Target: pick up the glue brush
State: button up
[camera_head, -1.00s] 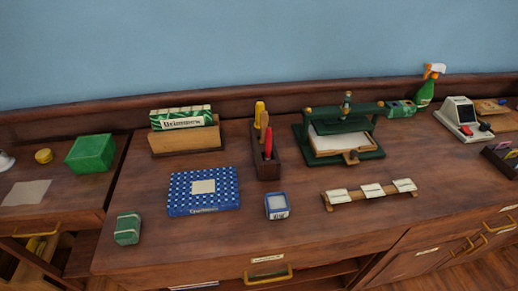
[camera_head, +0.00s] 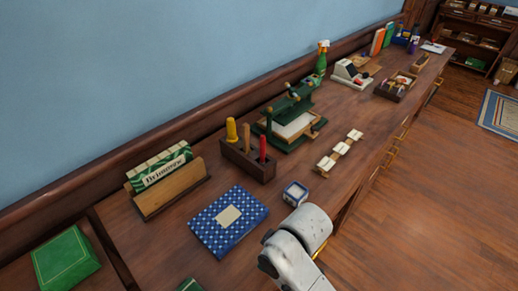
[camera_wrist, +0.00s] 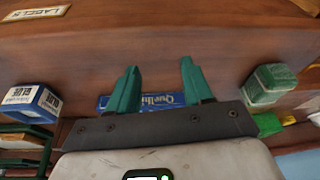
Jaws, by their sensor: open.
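A dark wooden holder (camera_head: 240,158) stands on the counter in the head view with upright tools in it: a yellow handle (camera_head: 231,129), a plain wooden piece (camera_head: 246,138) and a red handle (camera_head: 262,149). I cannot tell which of them is the glue brush; their lower ends are hidden in the holder. My gripper (camera_wrist: 160,68) shows in the wrist view with its green fingers apart and nothing between them. It is over the counter's front side, apart from the holder, which I cannot make out there. In the head view only part of my arm shows.
A small glue box (camera_head: 295,193), also in the wrist view (camera_wrist: 32,100), stands near the holder. A blue patterned box (camera_head: 228,222) and a card rack (camera_head: 165,182) are to its left; a green press (camera_head: 293,118) is to its right. Open floor (camera_head: 440,190) lies right.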

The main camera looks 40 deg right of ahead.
jog(key=w+r+n, duration=0.1)
jog(key=w, duration=0.2)
jog(key=w+a+n, duration=0.1)
jog(key=w+n, duration=0.1)
jog(key=w, duration=0.1)
jog(key=w+r+n+y+p, duration=0.1)
jog(key=w, duration=0.3)
jog(key=shift+a+r+n, duration=0.35)
jog(key=shift+a+n, duration=0.05)
jog(key=w+d+r+n+p, duration=0.1)
jog(key=w+d+r+n, duration=0.4)
jog(key=w, duration=0.4)
notch_tip(320, 180, up, 11)
jog(key=n+g+h+p, duration=0.2)
jog(key=n+g, duration=0.1)
jog(key=n, duration=0.6)
send_over(263, 136)
jog(key=shift+s, duration=0.1)
jog(key=shift+d+f+b, duration=0.1)
jog(key=shift+b, duration=0.25)
notch_tip(263, 136, down, 5)
jog(key=shift+b, duration=1.2)
jog(key=shift+f+p, duration=0.65)
jog(key=shift+f, duration=2)
jog(key=shift+c, duration=0.2)
